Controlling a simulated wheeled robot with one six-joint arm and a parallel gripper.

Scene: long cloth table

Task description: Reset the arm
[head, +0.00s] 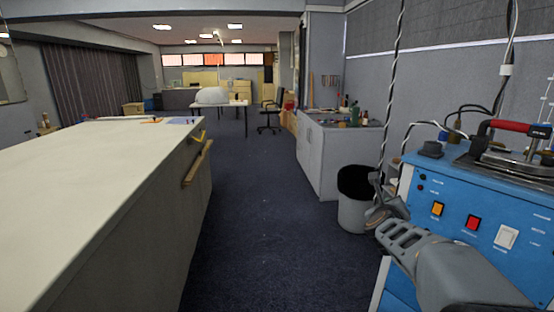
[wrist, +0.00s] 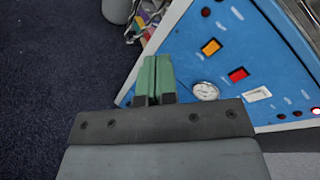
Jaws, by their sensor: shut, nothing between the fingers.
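My gripper (head: 377,214) is at the lower right in the head view, at the end of my grey arm, in front of the blue machine. In the wrist view its two green fingers (wrist: 155,78) lie side by side, shut, with nothing between them. The fingertips point toward the left edge of the blue machine's panel, and the gap to it cannot be judged.
The blue machine (head: 480,205) with an iron (head: 512,140) on top stands close at right. A bin (head: 353,210) stands beyond my gripper. A long cloth table (head: 90,185) fills the left. Dark carpet (head: 262,215) between is clear.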

